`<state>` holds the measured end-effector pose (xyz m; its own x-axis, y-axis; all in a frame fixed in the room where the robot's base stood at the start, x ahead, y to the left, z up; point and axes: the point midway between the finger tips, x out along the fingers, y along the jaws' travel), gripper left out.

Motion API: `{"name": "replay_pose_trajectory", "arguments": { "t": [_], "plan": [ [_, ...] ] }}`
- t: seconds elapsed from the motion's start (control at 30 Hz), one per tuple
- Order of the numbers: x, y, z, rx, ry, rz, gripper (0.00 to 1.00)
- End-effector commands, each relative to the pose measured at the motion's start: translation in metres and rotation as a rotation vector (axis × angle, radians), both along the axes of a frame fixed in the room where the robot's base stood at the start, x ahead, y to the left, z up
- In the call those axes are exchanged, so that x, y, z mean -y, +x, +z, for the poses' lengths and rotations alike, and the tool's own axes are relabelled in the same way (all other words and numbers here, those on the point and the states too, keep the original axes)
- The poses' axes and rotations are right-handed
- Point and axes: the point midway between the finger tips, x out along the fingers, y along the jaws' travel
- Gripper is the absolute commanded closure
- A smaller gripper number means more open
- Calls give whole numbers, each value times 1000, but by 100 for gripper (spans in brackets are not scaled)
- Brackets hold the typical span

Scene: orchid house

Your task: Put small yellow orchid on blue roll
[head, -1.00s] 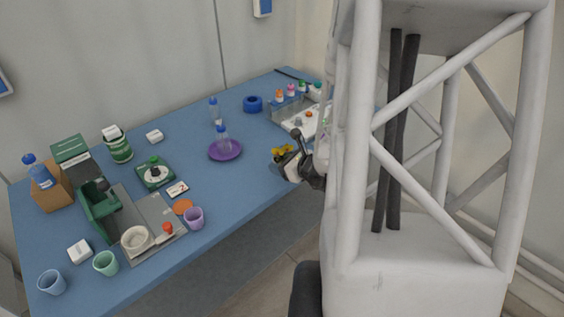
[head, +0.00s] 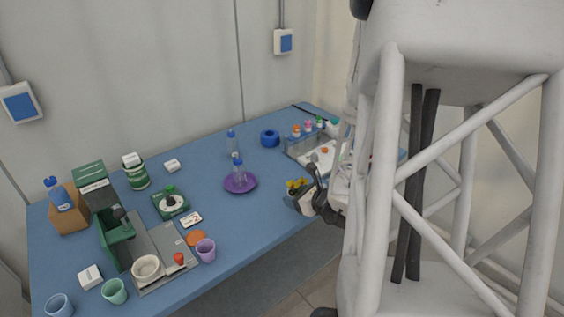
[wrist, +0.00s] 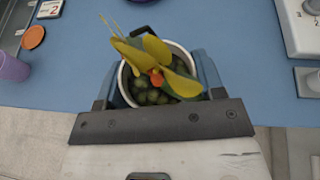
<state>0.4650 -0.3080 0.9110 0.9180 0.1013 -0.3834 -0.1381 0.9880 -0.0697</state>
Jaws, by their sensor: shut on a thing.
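The small yellow orchid (wrist: 165,72) grows in a small pot with a white rim (wrist: 189,56) and dark filling. My gripper (wrist: 160,92) is shut on this pot, with a finger on each side, and holds it upright. In the head view the yellow orchid (head: 296,185) and my gripper (head: 308,200) are at the front edge of the blue table, right of the middle. The blue roll (head: 270,138) lies flat at the back of the table, behind and left of my gripper and apart from it. The lower part of the pot is hidden.
A purple saucer (head: 240,187) with a clear bottle (head: 238,170) stands left of my gripper. The blue table (head: 270,208) is clear between saucer and gripper.

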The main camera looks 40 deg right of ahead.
Motion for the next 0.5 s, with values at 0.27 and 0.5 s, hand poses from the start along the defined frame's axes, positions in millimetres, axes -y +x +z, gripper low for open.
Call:
{"name": "replay_pose_trajectory", "arguments": {
  "t": [0.27, 0.5],
  "plan": [
    [29, 52, 8, -6, -10, -22, 65],
    [63, 130, 21, -10, -13, -62, 65]
  ]
}}
